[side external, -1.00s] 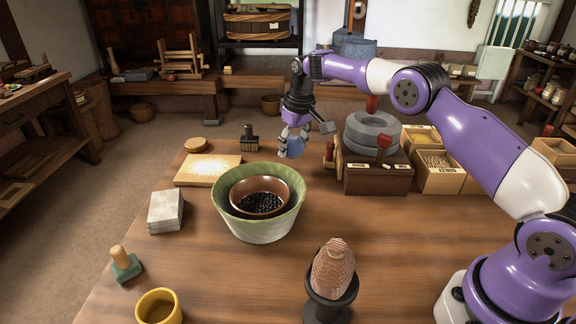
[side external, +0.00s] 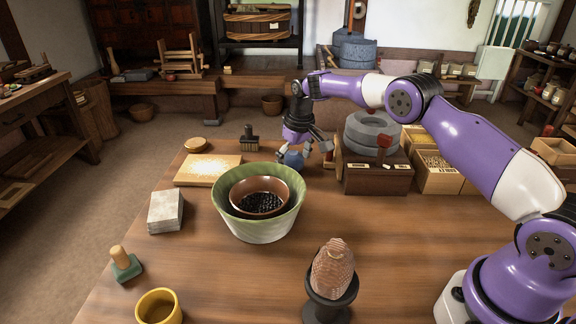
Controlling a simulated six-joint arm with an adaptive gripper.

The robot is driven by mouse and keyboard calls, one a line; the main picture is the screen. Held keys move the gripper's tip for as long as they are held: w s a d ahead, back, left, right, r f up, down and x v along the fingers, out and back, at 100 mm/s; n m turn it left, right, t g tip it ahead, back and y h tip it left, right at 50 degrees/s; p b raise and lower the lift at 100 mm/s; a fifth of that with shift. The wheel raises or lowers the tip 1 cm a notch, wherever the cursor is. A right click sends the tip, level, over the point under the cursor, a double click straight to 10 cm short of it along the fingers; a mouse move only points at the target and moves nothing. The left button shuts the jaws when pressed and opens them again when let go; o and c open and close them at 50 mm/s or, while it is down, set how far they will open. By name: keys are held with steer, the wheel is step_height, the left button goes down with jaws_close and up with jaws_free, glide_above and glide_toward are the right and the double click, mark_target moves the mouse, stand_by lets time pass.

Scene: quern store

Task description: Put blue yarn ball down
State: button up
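The blue yarn ball (side external: 293,160) is small and partly hidden by my fingers. It is low over the far part of the wooden table (side external: 225,277), behind the green bowl. I cannot tell whether its underside touches the table. My gripper (side external: 293,156) points down from above, with its fingers on both sides of the ball and seemingly closed around it.
A green bowl (side external: 228,218) with a brown bowl (side external: 238,200) inside stands in front of the ball. A dark brush (side external: 249,140) is to the left. A grey stone quern (side external: 372,134) on a wooden box (side external: 372,178) is close on the right.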

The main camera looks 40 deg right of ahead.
mark_target(299, 160)
steer(key=shift+r, duration=0.1)
steer(key=s+a+r+t, duration=0.1)
steer(key=s+r, duration=0.3)
steer(key=r, duration=0.5)
steer(key=s+a+r, duration=0.2)
steer(key=s+r, duration=0.1)
steer(key=r, duration=0.7)
steer(key=s+a+r+t, duration=0.1)
steer(key=s+a+r, duration=0.15)
steer(key=s, duration=0.75)
steer(key=s+a+f+t, duration=0.1)
steer(key=s+f, duration=0.4)
steer(key=s, duration=0.6)
steer(key=shift+s+t, duration=0.3)
steer(key=shift+t, duration=0.1)
steer(key=shift+a, duration=0.1)
